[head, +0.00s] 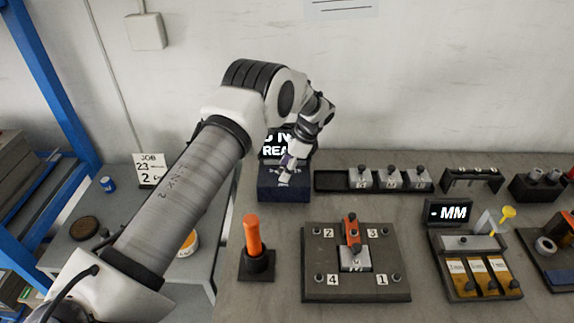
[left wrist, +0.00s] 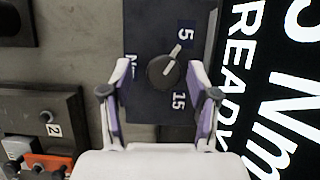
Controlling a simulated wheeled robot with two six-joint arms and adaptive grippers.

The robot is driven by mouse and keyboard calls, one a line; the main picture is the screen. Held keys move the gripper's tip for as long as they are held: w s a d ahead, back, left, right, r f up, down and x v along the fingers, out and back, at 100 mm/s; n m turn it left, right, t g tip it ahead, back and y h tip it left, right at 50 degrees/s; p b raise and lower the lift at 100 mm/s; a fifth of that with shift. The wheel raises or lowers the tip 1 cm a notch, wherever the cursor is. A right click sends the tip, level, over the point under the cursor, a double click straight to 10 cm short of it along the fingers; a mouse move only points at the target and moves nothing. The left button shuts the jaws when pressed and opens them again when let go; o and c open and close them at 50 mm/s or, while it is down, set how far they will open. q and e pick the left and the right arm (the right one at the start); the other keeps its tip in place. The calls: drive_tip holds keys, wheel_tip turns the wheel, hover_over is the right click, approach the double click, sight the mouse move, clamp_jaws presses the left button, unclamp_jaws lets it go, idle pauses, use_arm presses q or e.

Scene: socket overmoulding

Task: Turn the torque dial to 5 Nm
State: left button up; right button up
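The torque dial (left wrist: 165,72) is a round dark knob with a pale pointer on a dark blue box (head: 284,190). Its pointer aims up-right in the left wrist view, at or close to the "5" label (left wrist: 185,33). A "15" label (left wrist: 179,100) and a "Nm" label also show. My left gripper (left wrist: 160,70) is open, its fingers on either side of the dial with gaps visible. In the head view it (head: 288,163) hangs over the box. The display (left wrist: 262,80) shows "Nm" and "READY"; its number is cut off. My right gripper is in no view.
An orange-handled tool (head: 253,235) stands in a black holder left of a plate (head: 315,285) with numbered corners. A black tray (head: 330,181) with metal blocks lies right of the box. An "MM" display (head: 449,213) stands further right. Grey bench between them is bare.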

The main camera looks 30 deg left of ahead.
use_arm(q)
drive_tip(key=shift+w+a+r, duration=0.1)
drive_tip(key=shift+w, duration=0.05)
drive_tip(key=v, duration=1.2)
